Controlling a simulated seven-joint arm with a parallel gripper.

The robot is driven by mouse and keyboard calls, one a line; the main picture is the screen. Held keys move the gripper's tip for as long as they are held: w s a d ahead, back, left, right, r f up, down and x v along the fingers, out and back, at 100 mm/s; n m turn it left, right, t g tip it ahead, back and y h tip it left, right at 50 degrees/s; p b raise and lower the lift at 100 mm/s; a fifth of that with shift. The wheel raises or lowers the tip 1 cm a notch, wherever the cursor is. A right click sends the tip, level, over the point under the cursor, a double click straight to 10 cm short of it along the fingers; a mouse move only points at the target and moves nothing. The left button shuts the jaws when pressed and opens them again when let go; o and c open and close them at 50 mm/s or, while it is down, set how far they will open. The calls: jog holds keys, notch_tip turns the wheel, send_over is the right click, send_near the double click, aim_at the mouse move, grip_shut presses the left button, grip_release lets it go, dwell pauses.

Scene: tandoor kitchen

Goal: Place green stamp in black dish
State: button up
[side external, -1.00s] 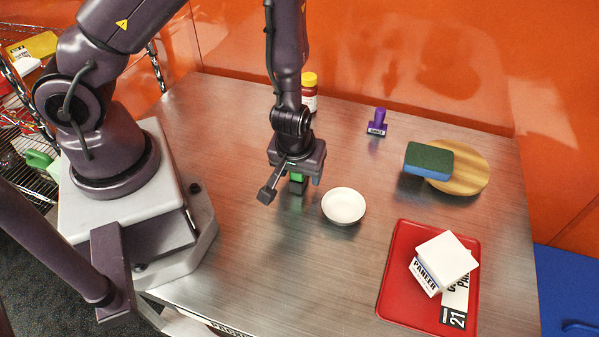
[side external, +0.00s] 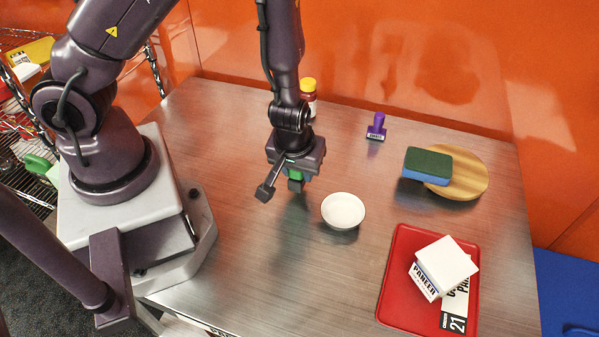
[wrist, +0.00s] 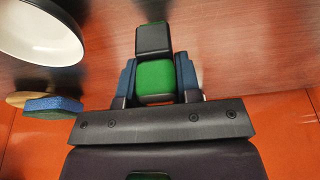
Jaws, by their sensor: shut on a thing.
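The green stamp (side external: 295,174) is between the fingers of my gripper (side external: 296,180), which is shut on it. In the wrist view the stamp's green block (wrist: 155,77) sits between the two fingers, with a black part beyond it. My gripper holds it a little above the table, left of the dish. The dish (side external: 343,210) is a small round bowl, white inside and empty. In the wrist view the dish (wrist: 38,32) shows a dark outer wall and rim at the upper left. The stamp and dish are apart.
A purple stamp (side external: 376,128) stands at the back. A sponge (side external: 428,164) rests on a round wooden board (side external: 470,180). A red tray (side external: 397,275) at the right holds a white paneer box (side external: 445,262). A yellow-capped bottle (side external: 309,98) is behind my arm. The table's front middle is clear.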

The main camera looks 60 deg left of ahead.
notch_tip(320, 180, up, 8)
jog(key=shift+d+f, duration=0.1)
jog(key=m, duration=0.1)
send_over(344, 210)
jog(key=shift+n, duration=0.5)
jog(key=f, duration=0.4)
jog(key=shift+s+d+f, duration=0.15)
jog(key=shift+s+d, duration=0.25)
jog(key=shift+f, duration=2.15)
jog(key=shift+f, duration=0.15)
jog(key=o, duration=0.7)
